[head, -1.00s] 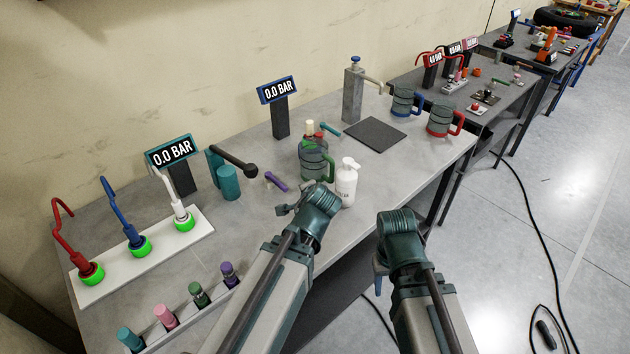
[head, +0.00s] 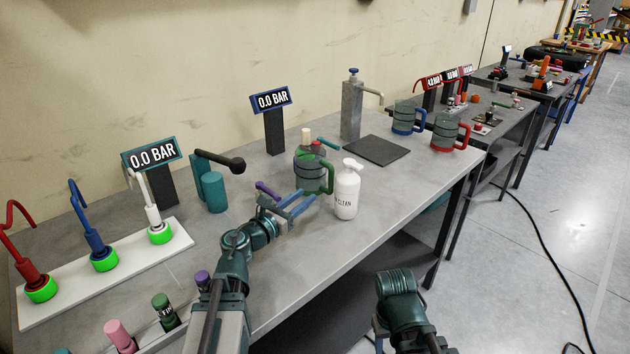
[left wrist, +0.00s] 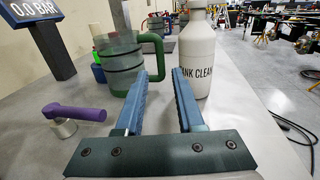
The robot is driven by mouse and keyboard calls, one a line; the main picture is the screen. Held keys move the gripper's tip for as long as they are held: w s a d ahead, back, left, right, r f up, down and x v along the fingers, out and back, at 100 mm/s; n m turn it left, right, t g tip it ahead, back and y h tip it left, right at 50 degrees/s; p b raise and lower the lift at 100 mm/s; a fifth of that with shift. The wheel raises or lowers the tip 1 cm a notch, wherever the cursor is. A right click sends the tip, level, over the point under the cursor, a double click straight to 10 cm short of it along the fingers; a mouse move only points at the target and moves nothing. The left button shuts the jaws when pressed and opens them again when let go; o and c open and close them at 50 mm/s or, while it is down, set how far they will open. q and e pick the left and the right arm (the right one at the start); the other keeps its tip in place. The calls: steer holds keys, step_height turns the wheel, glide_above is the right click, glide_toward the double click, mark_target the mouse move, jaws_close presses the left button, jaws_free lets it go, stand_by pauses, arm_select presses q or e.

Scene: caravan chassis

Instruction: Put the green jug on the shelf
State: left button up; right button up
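The green jug (head: 308,174) stands upright on the workbench, a see-through dark body with dark bands and a green handle facing right. It also shows in the left wrist view (left wrist: 121,66). My left gripper (head: 305,201) is open and empty, low over the bench in front of the jug. In the left wrist view its fingertips (left wrist: 160,78) point towards the jug's handle, which lies ahead, in line with the gap. My right arm is at the bottom of the head view; its fingers cannot be made out. A dark lower level (head: 345,290) shows under the bench.
A white cleaner bottle (head: 346,190) stands close right of the jug, by my right fingertip in the wrist view. A purple-handled valve (head: 266,190) is left of it. A dark mat (head: 375,150), blue jug (head: 404,119) and red jug (head: 446,132) stand farther right.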

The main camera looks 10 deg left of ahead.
mark_target(330, 177)
arm_select(q)
steer(key=x, duration=0.8)
steer(key=shift+w+d, duration=0.15)
steer(key=shift+w, duration=0.15)
steer(key=x, duration=0.5)
steer(key=shift+w, duration=0.15)
jaws_close()
stand_by(1.0)
